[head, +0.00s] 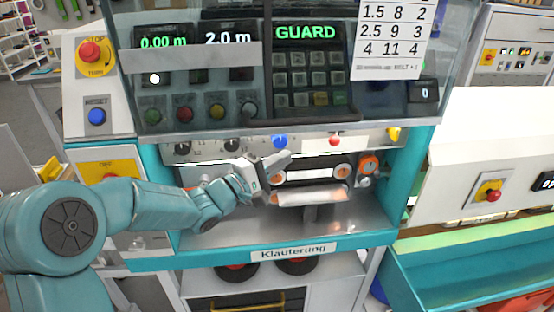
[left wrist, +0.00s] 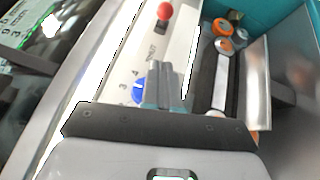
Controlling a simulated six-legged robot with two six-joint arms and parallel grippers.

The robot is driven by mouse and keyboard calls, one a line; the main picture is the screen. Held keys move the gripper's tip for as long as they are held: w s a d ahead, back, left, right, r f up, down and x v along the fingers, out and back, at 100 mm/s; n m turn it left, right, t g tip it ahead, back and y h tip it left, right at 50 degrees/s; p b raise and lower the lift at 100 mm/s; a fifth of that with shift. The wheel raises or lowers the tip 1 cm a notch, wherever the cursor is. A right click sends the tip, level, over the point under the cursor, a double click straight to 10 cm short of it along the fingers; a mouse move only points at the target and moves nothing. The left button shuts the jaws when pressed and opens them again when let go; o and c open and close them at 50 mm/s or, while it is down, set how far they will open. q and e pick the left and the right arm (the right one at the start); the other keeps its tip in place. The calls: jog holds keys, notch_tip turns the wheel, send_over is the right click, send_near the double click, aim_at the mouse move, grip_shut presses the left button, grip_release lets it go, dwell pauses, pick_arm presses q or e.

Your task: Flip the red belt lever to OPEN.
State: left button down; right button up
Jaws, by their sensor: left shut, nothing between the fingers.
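The red belt lever (head: 335,141) shows as a small red knob on the pale strip under the display window. In the left wrist view its red ball (left wrist: 164,12) stands on a short stem near the top edge. Its lettering is too small to read, so I cannot tell its position. My left gripper (head: 286,158) is shut and empty, just below and left of the lever, close under the blue knob (head: 280,141). In the left wrist view the shut fingers (left wrist: 168,82) lie beside the blue knob (left wrist: 139,90), apart from the red lever. My right gripper is not in view.
A yellow lever (head: 393,133) sits farther right on the strip. Below it are rollers with orange ends (head: 343,172) and an orange knob (head: 369,165) in the teal-framed recess. The glass display window (head: 270,70) rises above. Red stop buttons (head: 90,52) stand on side panels.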

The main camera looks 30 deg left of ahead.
aim_at(334, 141)
pick_arm(q)
jog(key=w+d+r+p, duration=0.1)
jog(key=w+d+p, duration=0.1)
jog(key=w+d, duration=0.4)
jog(key=shift+w+d+r, duration=0.15)
jog(key=shift+r, duration=0.1)
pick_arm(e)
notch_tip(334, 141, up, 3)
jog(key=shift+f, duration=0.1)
pick_arm(q)
jog(key=shift+d, duration=0.1)
